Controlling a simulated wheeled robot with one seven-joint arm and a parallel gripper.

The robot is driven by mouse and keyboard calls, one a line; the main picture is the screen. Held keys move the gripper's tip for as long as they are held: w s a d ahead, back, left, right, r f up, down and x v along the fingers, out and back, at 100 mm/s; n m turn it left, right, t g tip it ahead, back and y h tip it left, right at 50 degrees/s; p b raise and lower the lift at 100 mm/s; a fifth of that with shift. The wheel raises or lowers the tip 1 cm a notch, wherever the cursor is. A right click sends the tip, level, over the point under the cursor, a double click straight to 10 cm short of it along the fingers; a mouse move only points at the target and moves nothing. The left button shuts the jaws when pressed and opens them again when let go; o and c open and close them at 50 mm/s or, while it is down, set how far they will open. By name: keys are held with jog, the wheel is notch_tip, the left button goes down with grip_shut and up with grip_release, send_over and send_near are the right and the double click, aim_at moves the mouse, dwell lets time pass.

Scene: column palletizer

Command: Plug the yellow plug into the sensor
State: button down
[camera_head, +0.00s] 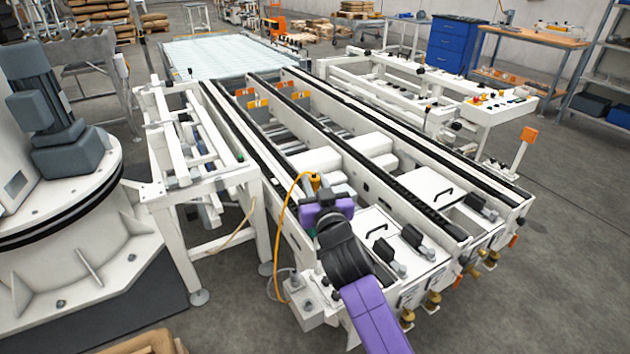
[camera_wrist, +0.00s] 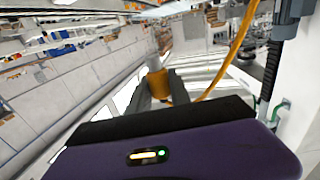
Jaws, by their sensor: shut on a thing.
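The yellow plug (camera_wrist: 158,84) is held between the two dark fingers of my gripper (camera_wrist: 160,90) in the wrist view. A pale grey end shows just beyond its orange-yellow body. In the head view the yellow plug (camera_head: 315,181) stands up above my purple gripper (camera_head: 326,205), over the left side of the conveyor. A yellow cable (camera_head: 281,215) loops from the plug down to the conveyor's front left corner. The cable (camera_wrist: 232,55) also runs up and right in the wrist view. I cannot pick out the sensor with certainty in either view.
The white conveyor frame (camera_head: 390,200) with black rails lies under and right of my arm. A white side frame (camera_head: 205,180) stands left of it, with a large white machine base (camera_head: 70,235) farther left. A grey-blue part (camera_wrist: 291,12) shows at the wrist view's upper right.

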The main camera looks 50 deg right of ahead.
jog(key=shift+f+b, duration=2.35)
jog(key=shift+f, duration=0.9)
jog(key=shift+f+b, duration=1.6)
jog(key=shift+b, duration=0.15)
jog(key=c, duration=1.1)
grip_release()
jog(key=shift+v, duration=3.95)
